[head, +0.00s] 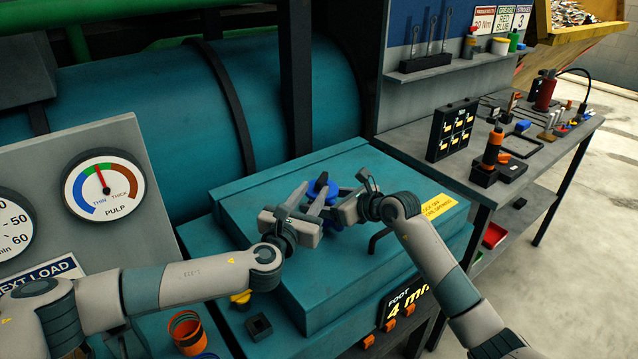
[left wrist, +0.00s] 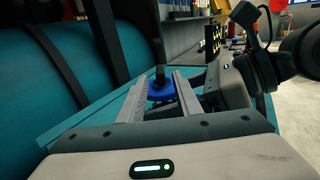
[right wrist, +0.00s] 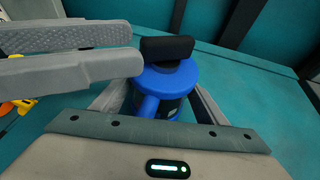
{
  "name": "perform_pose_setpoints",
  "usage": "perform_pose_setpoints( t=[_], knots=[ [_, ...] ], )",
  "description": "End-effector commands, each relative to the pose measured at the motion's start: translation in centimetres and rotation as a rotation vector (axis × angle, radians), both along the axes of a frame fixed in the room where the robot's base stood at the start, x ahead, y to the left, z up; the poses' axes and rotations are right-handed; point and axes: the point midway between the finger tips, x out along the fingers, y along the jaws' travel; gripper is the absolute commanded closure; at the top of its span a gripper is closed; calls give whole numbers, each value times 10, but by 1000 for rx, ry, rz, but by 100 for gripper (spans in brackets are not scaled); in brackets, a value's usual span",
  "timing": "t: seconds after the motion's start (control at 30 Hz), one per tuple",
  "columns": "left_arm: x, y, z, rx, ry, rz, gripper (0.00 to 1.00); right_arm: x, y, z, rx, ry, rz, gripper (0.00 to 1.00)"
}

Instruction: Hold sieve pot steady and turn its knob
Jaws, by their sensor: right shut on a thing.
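The sieve pot (right wrist: 175,80) is a blue-capped pot with a black knob (right wrist: 167,49) on top. It stands on the teal machine top, and its blue parts show in the head view (head: 318,186) between my two grippers. My right gripper (head: 337,204) is shut on the pot's body, one finger on each side below the blue cap. My left gripper (head: 313,190) is open, its fingers pointing at the knob from the left. In the left wrist view the knob (left wrist: 160,73) lies beyond the fingertips, between them. My grippers partly hide the pot in the head view.
The teal machine lid (head: 300,285) is mostly bare around the pot, with a bent black handle (head: 378,240) to the right. A gauge panel (head: 120,140) stands at left. A workbench (head: 470,160) with tools is at right.

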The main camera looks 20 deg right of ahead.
Motion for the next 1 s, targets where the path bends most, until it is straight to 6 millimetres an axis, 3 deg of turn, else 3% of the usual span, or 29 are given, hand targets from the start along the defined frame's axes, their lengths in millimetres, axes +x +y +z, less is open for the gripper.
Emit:
perform_pose_setpoints(
  t=[0.3, 0.8, 0.93, 1.0],
  knots=[
    [31, -23, 0, 0, -1, 1, 69, -1, 0, -3, -1, 4, 1, 66],
    [38, -29, 0, 0, 0, 0, 69, 0, 0, -2, -1, 4, 1, 66],
    [38, -29, 0, 0, 0, 0, 97, -1, 0, -2, -1, 4, 1, 66],
    [38, -29, 0, 0, 0, 0, 100, -1, 0, -2, -1, 4, 1, 66]
  ],
)
